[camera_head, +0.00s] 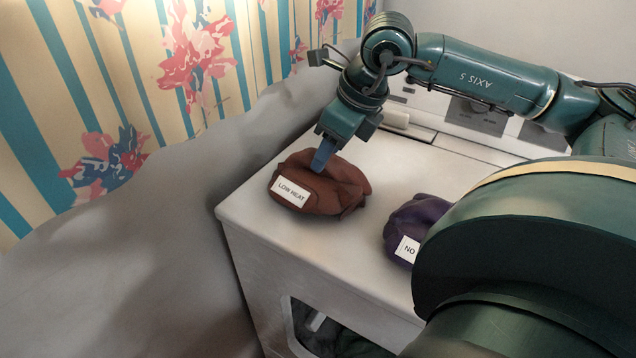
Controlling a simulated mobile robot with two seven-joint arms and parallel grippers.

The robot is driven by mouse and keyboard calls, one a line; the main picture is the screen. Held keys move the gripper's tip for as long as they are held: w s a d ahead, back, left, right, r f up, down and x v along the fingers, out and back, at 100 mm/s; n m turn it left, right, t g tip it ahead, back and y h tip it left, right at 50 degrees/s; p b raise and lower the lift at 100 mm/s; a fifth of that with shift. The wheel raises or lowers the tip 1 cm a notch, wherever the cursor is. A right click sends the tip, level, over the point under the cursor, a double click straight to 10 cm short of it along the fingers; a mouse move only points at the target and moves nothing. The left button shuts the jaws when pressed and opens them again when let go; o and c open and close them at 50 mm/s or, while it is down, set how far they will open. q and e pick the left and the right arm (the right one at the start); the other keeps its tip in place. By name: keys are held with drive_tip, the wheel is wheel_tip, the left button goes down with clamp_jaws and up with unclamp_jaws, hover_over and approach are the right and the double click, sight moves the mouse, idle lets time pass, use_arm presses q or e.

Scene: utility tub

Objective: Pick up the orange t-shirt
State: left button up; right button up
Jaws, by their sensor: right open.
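The orange t-shirt (345,190) shows as a rust-orange crumpled bundle on the white machine top, near its left corner. A white tag on it reads "LOW HEAT". My right gripper (322,164) points down over the back of the bundle. Its blue fingertip overlaps the cloth in the picture, and I cannot tell whether it touches. The gripper is open. My left gripper is not in view.
A purple bundle (425,208) with a tag starting "NO" lies to the right on the white machine (300,235), partly hidden by my arm. A control panel (485,115) stands at the back. A striped floral curtain (110,100) hangs at left.

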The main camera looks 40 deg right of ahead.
drive_tip(key=shift+w+a+f, duration=0.1)
drive_tip(key=shift+w+f, duration=0.2)
drive_tip(key=shift+f, duration=0.2)
drive_tip(key=shift+c, duration=0.5)
clamp_jaws()
